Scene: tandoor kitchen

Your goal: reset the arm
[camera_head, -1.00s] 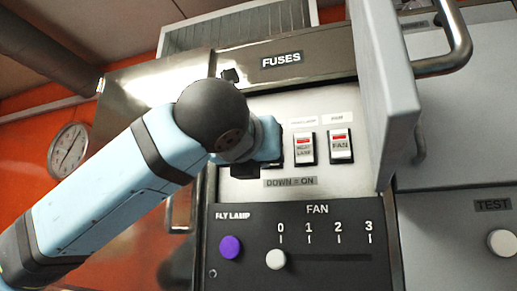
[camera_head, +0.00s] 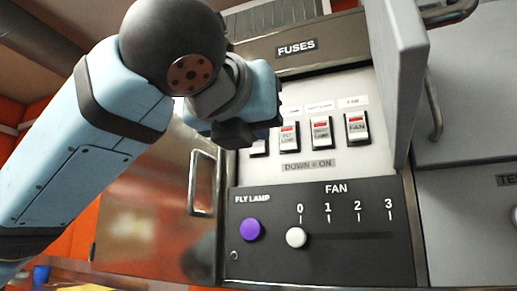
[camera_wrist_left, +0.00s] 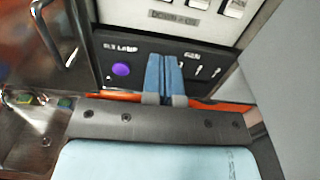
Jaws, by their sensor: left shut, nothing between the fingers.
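My left gripper (camera_head: 262,132) is in front of the upper left of the fuse panel in the head view, partly hidden by its own wrist. In the left wrist view its two blue fingers (camera_wrist_left: 165,72) are together, with nothing between them. The fuse panel (camera_head: 345,83) holds a row of rocker switches. The fan switch (camera_head: 357,127) and the two switches to its left (camera_head: 321,132) (camera_head: 288,137) show red at the top. A further switch (camera_head: 258,147) is partly covered by my gripper. My right gripper is not in view.
An open grey cover (camera_head: 398,70) stands out to the right of the switches. Below are a purple fly lamp button (camera_head: 252,229) and a white fan slider knob (camera_head: 296,237) at 0. A metal handle (camera_head: 203,183) projects at the left.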

